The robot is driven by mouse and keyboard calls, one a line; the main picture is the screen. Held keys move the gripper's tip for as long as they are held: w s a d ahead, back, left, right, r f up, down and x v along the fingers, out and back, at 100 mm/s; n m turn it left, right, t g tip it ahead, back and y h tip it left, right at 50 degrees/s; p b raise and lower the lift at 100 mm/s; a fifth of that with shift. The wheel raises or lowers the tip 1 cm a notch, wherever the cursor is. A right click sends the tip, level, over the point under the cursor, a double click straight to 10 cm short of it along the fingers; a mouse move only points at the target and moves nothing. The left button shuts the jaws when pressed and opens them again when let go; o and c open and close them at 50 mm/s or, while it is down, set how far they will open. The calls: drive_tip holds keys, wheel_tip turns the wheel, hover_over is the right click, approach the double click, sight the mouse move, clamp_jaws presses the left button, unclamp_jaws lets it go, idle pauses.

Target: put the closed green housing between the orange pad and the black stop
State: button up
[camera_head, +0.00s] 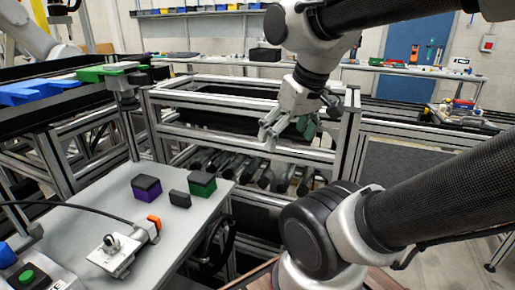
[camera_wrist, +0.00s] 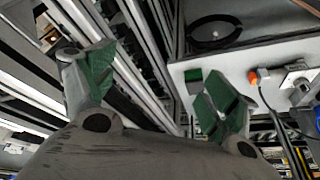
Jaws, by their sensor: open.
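The closed green housing (camera_head: 202,184), a green box with a black lid, stands on the grey table near its right edge. In the wrist view a green corner of it (camera_wrist: 193,76) shows beside a finger. The small black stop (camera_head: 180,198) is just left of the housing. The orange pad (camera_head: 154,223) is on the end of the metal clamp (camera_head: 115,252), facing the stop across bare table; it also shows in the wrist view (camera_wrist: 253,77). My gripper (camera_head: 288,132), with green finger pads, is open and empty, above and right of the table; it also shows in the wrist view (camera_wrist: 150,80).
A purple box with a black lid (camera_head: 147,189) stands left of the stop. A button box (camera_head: 30,276) and a black cable (camera_head: 70,206) are on the table's left. A metal frame with rollers (camera_head: 240,168) lies behind. Blue and green parts (camera_head: 40,91) rest at upper left.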

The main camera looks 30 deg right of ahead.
drive_tip(key=w+a+f+n+g, duration=0.2)
drive_tip(key=w+a+f+g, duration=0.1)
drive_tip(key=w+a+f, duration=0.15)
drive_tip(key=m+g, duration=0.2)
drive_tip(key=m, duration=0.4)
hover_over(200, 176)
drive_tip(key=s+d, duration=0.1)
drive_tip(key=s, duration=0.2)
wheel_tip(200, 176, down, 7)
drive_tip(key=shift+w+f, duration=0.1)
drive_tip(key=shift+f, duration=0.1)
drive_tip(key=w+m, duration=0.2)
drive_tip(key=w+a+m, duration=0.1)
drive_tip(key=m, duration=0.1)
drive_tip(key=shift+w+r, duration=0.1)
drive_tip(key=shift+r, duration=0.15)
drive_tip(key=shift+w+a+r+m+t, duration=0.1)
drive_tip(key=shift+w+m+t, duration=0.05)
drive_tip(key=shift+m, duration=0.4)
drive_tip(key=shift+w+a+m+t, duration=0.1)
drive_tip(key=shift+m+t, duration=0.05)
drive_tip(key=shift+m, duration=0.4)
drive_tip(key=shift+f+m, duration=0.2)
drive_tip(key=shift+m, duration=0.1)
drive_tip(key=f, duration=0.7)
drive_tip(key=shift+s+d+f, duration=0.2)
drive_tip(key=shift+s+f, duration=0.05)
drive_tip(key=shift+s, duration=0.15)
drive_tip(key=c, duration=1.3)
